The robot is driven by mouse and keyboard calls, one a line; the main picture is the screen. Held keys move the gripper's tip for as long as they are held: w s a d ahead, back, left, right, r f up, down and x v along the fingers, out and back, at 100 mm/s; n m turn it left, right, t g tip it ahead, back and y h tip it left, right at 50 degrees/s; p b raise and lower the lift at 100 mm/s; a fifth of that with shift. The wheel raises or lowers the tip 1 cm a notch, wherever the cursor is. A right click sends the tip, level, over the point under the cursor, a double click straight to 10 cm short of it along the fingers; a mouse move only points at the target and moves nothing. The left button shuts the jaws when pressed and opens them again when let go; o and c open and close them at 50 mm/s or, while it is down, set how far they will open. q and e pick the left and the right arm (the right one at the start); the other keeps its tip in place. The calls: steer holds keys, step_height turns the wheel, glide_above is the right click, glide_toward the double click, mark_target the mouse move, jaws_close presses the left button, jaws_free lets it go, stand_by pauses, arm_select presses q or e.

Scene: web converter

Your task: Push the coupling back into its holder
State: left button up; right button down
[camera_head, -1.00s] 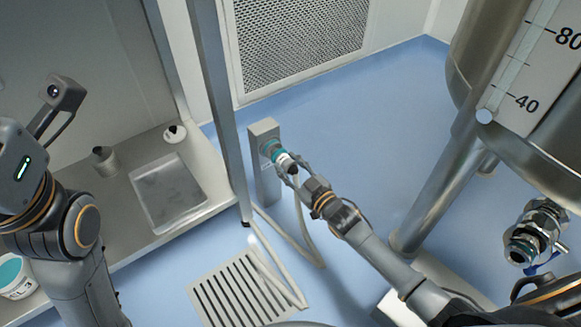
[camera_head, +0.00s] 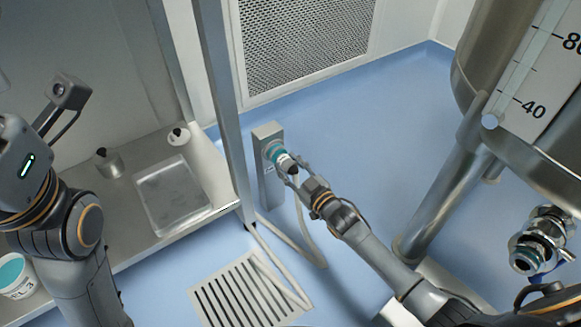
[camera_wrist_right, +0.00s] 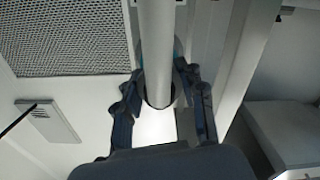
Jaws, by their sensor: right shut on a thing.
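The coupling (camera_head: 283,159), with a teal ring and a white band, is at the front of its holder (camera_head: 266,133), a grey box on a short post. The coupling's teal end meets the holder's face, but I cannot tell how deep it sits. My right gripper (camera_head: 293,168) is shut around the coupling's near end. In the right wrist view a pale tube (camera_wrist_right: 157,45) runs between the fingers of that gripper (camera_wrist_right: 160,92), with a little teal behind it. A pale hose (camera_head: 308,240) hangs down to the floor. My left arm shows at the left; its fingers are out of view.
A steel upright (camera_head: 222,110) stands just left of the holder. A floor drain grate (camera_head: 240,290) is in front. A large steel tank (camera_head: 490,60) and its leg (camera_head: 440,205) stand at the right. Blue floor between is clear.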

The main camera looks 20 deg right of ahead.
steer(key=shift+w, duration=0.1)
steer(key=c, duration=0.7)
jaws_free()
steer(key=v, duration=1.2)
